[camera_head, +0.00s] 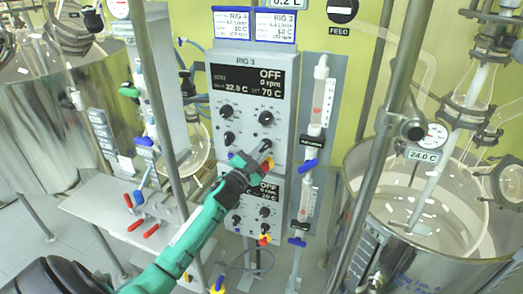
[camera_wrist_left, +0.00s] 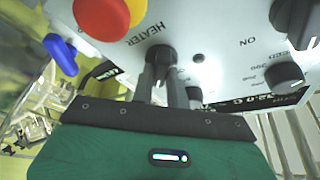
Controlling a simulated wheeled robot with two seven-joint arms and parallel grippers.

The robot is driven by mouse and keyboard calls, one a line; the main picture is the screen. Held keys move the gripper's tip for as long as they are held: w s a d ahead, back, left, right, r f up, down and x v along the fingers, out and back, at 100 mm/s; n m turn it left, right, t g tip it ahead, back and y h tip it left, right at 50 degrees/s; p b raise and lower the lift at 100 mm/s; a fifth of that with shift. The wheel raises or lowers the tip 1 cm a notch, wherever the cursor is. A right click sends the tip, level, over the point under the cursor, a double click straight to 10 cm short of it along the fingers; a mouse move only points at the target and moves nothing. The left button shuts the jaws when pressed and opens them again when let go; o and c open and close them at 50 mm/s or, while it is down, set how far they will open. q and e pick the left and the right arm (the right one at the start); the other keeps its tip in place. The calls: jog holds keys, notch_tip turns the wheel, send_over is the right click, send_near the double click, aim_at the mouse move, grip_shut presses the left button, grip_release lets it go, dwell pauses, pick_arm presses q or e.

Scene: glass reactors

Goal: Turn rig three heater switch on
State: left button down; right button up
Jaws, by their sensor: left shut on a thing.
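The grey rig three control box (camera_head: 285,105) carries the label RIG 3. Its dark display (camera_head: 247,81) reads OFF, 0 rpm, 32.0 C and 70 C. Several dark knobs sit below the display. My left gripper (camera_head: 262,154) reaches the lower right of this box. In the left wrist view, a dark knob (camera_wrist_left: 161,54) beside the printed word HEATER sits between the fingertips of my left gripper (camera_wrist_left: 162,75), which is shut on it. A red and yellow button (camera_wrist_left: 103,16) is close beside it. My right gripper is not in view.
A second control box (camera_head: 277,217) with its own OFF display hangs directly below, partly hidden by my left arm. Flow tubes (camera_head: 317,95) with blue valves stand right of the boxes. Metal poles (camera_head: 381,150) and a large steel vessel (camera_head: 440,262) occupy the right side.

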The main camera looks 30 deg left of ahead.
pick_arm(q)
jog(key=m+h, duration=0.1)
jog(key=m, duration=0.1)
jog(key=shift+m+g+p, duration=0.4)
jog(key=shift+m+g, duration=0.3)
jog(key=shift+m, duration=0.4)
jog(key=shift+p, duration=0.35)
jog(key=c, duration=1.4)
grip_release()
